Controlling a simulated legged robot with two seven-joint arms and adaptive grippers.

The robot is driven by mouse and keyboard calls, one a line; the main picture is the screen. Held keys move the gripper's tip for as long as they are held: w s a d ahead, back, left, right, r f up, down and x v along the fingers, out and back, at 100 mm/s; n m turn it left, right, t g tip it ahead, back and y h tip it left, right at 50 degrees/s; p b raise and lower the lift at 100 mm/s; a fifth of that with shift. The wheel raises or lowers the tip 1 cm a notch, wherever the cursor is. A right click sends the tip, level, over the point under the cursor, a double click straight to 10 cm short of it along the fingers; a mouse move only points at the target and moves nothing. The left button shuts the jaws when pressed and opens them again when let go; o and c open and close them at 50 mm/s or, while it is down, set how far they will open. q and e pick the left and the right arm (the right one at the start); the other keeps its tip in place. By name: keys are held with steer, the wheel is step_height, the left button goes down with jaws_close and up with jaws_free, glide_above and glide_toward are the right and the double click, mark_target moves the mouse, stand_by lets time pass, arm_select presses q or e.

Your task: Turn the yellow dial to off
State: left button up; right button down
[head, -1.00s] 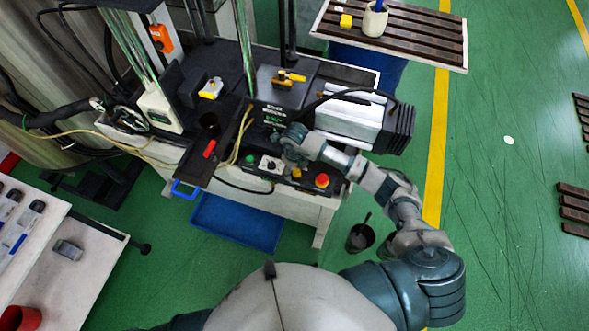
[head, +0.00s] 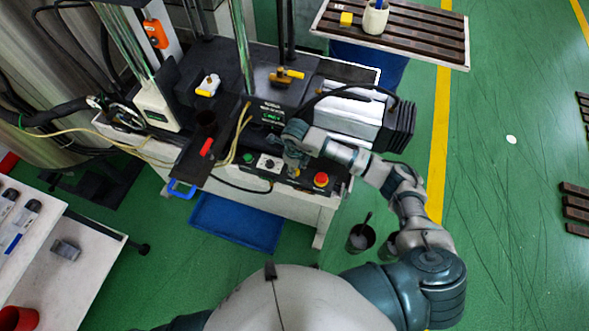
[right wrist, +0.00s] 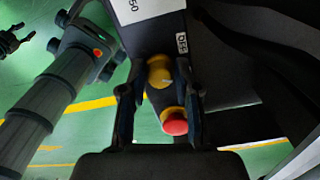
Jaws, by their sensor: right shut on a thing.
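The yellow dial (right wrist: 159,71) sits on the dark front panel in the right wrist view, between the two fingers of my right gripper (right wrist: 156,95). The gripper is shut on it. In the head view my right gripper (head: 293,158) is down at the panel and hides most of the dial.
On the same panel are a black knob on a white plate (head: 268,163), a green button (head: 248,158) and the red button (head: 320,179). A ribbed motor (head: 345,120) stands behind my forearm. Dark cups (head: 360,238) are below the arm.

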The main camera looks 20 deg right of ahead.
arm_select(q)
step_height(320, 180, down, 7)
steer(key=b, duration=0.6)
arm_select(e)
steer(key=n, duration=0.3)
steer(key=f+n, duration=0.1)
steer(key=n, duration=0.2)
steer(key=shift+s+d, duration=0.1)
steer(key=n+b, duration=0.2)
steer(key=shift+r+n, duration=0.1)
steer(key=shift+n, duration=0.3)
steer(key=n+b, duration=0.2)
steer(key=shift+r+n, duration=0.1)
steer(key=shift+n, duration=0.2)
arm_select(q)
steer(key=w+d+r, duration=0.1)
steer(key=w+r, duration=0.1)
steer(key=w, duration=0.4)
steer(key=w+d+r, duration=0.1)
steer(key=w+r, duration=0.1)
steer(key=w, duration=0.3)
steer(key=shift+w+d+r+t+b, duration=0.3)
steer(key=shift+w+r, duration=0.1)
arm_select(e)
steer(key=shift+r, duration=0.1)
steer(key=c, duration=1.1)
jaws_free()
steer(key=shift+o, duration=1.4)
arm_select(q)
steer(key=shift+w, duration=0.15)
